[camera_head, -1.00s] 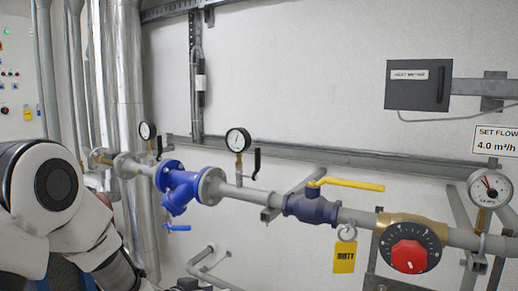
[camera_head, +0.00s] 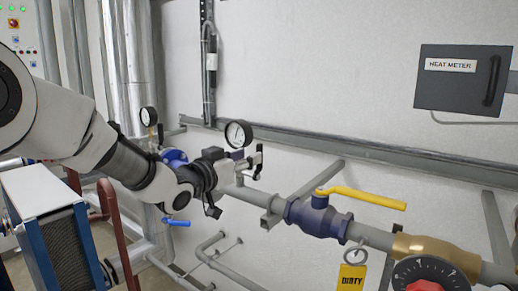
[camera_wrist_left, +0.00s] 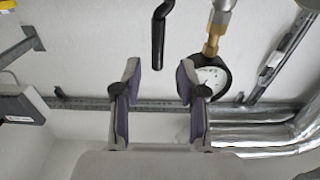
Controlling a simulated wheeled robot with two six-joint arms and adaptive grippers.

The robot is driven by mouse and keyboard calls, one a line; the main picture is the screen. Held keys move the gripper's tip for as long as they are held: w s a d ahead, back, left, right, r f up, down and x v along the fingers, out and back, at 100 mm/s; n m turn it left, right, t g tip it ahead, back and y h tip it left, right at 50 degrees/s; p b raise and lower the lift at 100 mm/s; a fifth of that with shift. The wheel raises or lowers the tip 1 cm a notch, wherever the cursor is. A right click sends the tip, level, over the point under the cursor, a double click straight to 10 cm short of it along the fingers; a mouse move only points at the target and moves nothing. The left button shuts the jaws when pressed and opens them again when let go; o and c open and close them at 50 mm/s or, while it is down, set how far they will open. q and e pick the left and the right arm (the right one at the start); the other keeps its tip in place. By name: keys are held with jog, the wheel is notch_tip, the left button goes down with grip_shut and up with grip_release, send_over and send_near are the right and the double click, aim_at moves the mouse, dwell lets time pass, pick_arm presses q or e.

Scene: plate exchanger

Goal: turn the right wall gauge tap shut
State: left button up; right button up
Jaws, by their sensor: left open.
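The right wall gauge (camera_head: 238,133) is a white round dial with a black rim, above the pipe. It also shows upside down in the left wrist view (camera_wrist_left: 211,79), with its brass stem. The gauge tap's black lever (camera_wrist_left: 160,34) shows in the left wrist view, in line with the gap between my fingers and apart from both. My left gripper (camera_head: 257,160) is open just below and right of the dial in the head view, and its arm covers part of the blue fitting. The two fingers (camera_wrist_left: 160,78) show apart and empty in the left wrist view. My right gripper is not in view.
A second gauge (camera_head: 148,116) stands farther left. A yellow-handled valve (camera_head: 320,215) and a brass valve with a red knob (camera_head: 424,286) sit right along the pipe. The heat meter box (camera_head: 462,80) hangs upper right. A blue-sided plate exchanger (camera_head: 75,248) stands lower left.

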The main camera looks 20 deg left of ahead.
aim_at(258, 169)
pick_arm(q)
jog(key=x, duration=0.4)
jog(key=p+x, duration=0.1)
jog(key=x, duration=0.1)
jog(key=shift+s+d+f, duration=0.1)
jog(key=shift+d+f, duration=0.1)
jog(key=shift+f, duration=0.1)
jog(key=shift+w+f, duration=0.1)
jog(key=shift+w, duration=0.15)
jog(key=shift+s+a, duration=0.2)
jog(key=shift+s, duration=0.2)
jog(key=shift+s+r, duration=0.25)
jog(key=shift+r, duration=0.05)
grip_shut()
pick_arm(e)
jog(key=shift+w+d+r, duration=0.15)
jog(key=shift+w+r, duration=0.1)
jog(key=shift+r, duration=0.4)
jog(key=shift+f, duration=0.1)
